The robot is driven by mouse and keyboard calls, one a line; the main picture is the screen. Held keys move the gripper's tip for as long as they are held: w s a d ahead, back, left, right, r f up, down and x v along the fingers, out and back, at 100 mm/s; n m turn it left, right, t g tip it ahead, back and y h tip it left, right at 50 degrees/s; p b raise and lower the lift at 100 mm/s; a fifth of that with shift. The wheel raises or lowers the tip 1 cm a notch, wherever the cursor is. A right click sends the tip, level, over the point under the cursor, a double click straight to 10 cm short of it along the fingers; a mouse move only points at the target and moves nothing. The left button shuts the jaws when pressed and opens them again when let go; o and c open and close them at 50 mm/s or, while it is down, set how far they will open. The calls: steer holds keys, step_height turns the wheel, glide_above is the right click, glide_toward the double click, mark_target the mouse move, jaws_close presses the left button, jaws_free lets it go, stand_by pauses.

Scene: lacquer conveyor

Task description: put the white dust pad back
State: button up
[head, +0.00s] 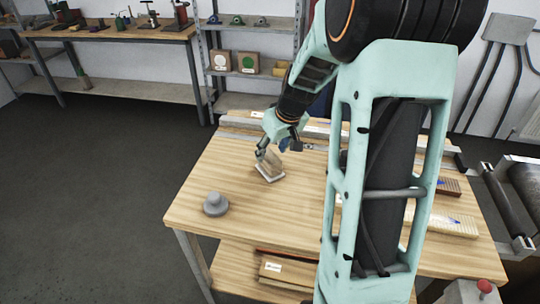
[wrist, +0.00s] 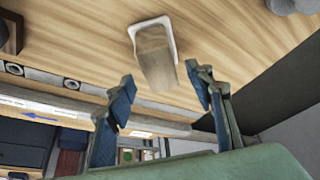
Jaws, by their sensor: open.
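The white dust pad (head: 271,178) shows as a pale base under an upright wooden block on the wooden table (head: 235,163). In the wrist view the white pad (wrist: 137,26) lies flat on the wood, and its wooden block (wrist: 155,57) points towards my gripper. My gripper (head: 275,150) is just over the block in the head view. In the wrist view my gripper (wrist: 160,78) is open, with one blue-padded finger on each side of the block's near end. I see gaps between the block and both fingers. My arm hides part of the table.
A grey round knobbed object (head: 215,204) stands near the table's left corner. A metal rail (head: 240,122) runs along the back edge. Brushes (head: 450,223) lie at the right, beside a roller conveyor (head: 505,205). Shelves (head: 245,75) behind hold blocks.

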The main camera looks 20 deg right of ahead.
steer(key=v, duration=0.8)
steer(key=shift+r, duration=0.2)
steer(key=shift+d, duration=0.1)
